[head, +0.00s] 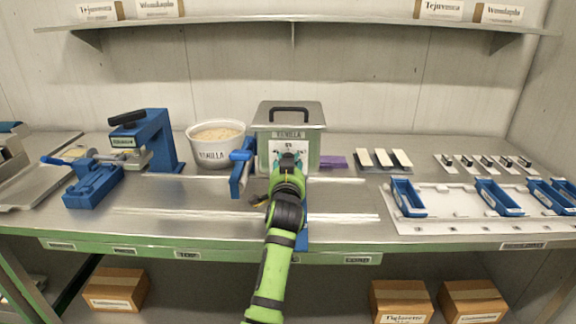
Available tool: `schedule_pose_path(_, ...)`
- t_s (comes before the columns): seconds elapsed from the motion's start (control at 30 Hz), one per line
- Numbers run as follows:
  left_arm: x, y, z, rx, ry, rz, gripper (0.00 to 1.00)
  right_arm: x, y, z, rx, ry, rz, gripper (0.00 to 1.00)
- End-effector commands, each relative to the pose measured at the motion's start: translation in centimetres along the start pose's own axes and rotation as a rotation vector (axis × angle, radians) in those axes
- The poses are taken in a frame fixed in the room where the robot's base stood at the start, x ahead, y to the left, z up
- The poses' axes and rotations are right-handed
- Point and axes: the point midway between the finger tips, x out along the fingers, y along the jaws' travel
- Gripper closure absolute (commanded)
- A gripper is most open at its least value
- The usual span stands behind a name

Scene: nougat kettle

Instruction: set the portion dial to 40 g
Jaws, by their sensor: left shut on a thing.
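The kettle is a metal box (300,113) with a black lid handle and a label reading VANILLA on its front. A pale dial plate (276,147) sits below that label. My left gripper (288,160) reaches up from the bottom of the picture to this plate. It is shut at the plate, on the portion dial, whose knob is hidden behind the gripper. The numbers and the pointer setting cannot be read. My right gripper is not in view.
A blue lever part (241,168) stands just left of the kettle, near a white tub (213,140) marked VANILLA. A blue press (148,140) stands further left. A purple block (333,162) lies right of the kettle, and a white tray (460,226) with blue holders lies at the right.

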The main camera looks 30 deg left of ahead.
Motion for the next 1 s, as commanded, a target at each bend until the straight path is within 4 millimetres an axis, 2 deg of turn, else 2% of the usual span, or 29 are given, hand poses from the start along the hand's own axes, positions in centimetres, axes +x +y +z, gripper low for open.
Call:
schedule_pose_path(0.03,0.0,-0.1,-0.6,-0.009,0.015,-0.002,0.96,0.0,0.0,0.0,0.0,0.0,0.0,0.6)
schedule_pose_path(0.47,0.0,-0.2,-0.8,-0.015,0.019,-0.004,0.96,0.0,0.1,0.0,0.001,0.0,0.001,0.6)
schedule_pose_path(0.5,0.0,-0.2,-0.8,-0.015,0.019,-0.004,0.48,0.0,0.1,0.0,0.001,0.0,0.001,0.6)
schedule_pose_path(0.53,0.0,-0.2,-0.8,-0.015,0.019,-0.004,0.4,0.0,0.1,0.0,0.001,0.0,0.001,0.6)
schedule_pose_path(0.87,-0.1,-0.1,-0.4,-0.012,0.009,-0.002,0.4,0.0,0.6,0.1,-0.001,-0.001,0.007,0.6)
schedule_pose_path(1.0,-1.1,-0.1,-0.3,-0.011,0.009,-0.002,0.4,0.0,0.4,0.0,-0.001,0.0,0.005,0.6)
